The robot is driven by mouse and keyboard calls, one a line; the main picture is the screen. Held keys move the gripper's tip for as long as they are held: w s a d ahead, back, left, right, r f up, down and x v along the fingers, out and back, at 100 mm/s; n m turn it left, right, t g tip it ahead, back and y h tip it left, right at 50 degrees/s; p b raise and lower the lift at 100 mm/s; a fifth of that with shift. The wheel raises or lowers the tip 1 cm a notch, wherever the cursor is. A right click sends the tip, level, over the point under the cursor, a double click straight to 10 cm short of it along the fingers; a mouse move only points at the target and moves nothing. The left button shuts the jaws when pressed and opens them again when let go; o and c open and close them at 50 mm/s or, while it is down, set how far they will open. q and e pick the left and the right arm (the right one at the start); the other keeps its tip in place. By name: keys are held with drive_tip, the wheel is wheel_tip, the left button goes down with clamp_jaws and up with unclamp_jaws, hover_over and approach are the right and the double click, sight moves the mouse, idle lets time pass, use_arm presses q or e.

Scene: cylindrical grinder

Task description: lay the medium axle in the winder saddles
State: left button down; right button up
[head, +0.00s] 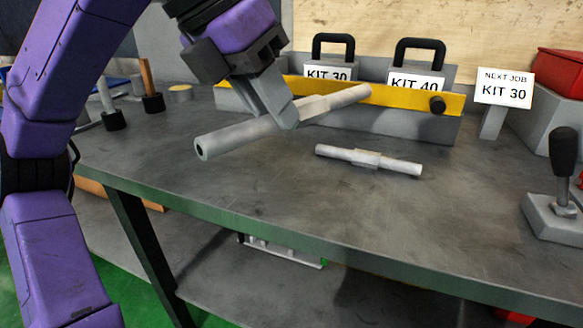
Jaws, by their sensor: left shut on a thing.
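My left gripper (285,118) comes down from the upper left and is shut on a grey axle (235,137) near its thicker middle. The axle is held above the bench, with its hollow end towards the lower left and its other end towards the upper right. A second grey axle (368,160), looking smaller, lies on the bench to the right. I cannot tell from the picture alone which one is the medium axle. No winder saddles can be made out. My right gripper is not in view.
Blocks labelled KIT 30 (327,73) and KIT 40 (417,82) stand behind a yellow-faced rail (385,97). A NEXT JOB KIT 30 sign (504,88) and a lever (564,150) are at right. Handled tools (153,102) stand at left. The bench front is clear.

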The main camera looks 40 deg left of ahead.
use_arm(q)
drive_tip(key=w+a+f, duration=0.2)
drive_tip(key=w+f, duration=0.1)
drive_tip(key=w+a+f+b, duration=0.1)
drive_tip(key=w+a+f, duration=0.2)
drive_tip(key=w+a+f+b, duration=0.1)
drive_tip(key=w+a+f, duration=0.1)
drive_tip(key=w+a, duration=0.1)
drive_tip(key=shift+w+a+f, duration=0.25)
drive_tip(key=shift+w+f, duration=0.15)
drive_tip(key=shift+w, duration=0.05)
drive_tip(key=shift+w+a+f, duration=0.25)
drive_tip(key=shift+f, duration=0.2)
wheel_tip(320, 180, down, 3)
drive_tip(key=shift+w+f+b, duration=0.1)
drive_tip(key=shift+f+b, duration=0.05)
drive_tip(key=shift+b, duration=0.9)
drive_tip(key=c, duration=0.9)
unclamp_jaws()
drive_tip(key=shift+c, duration=0.2)
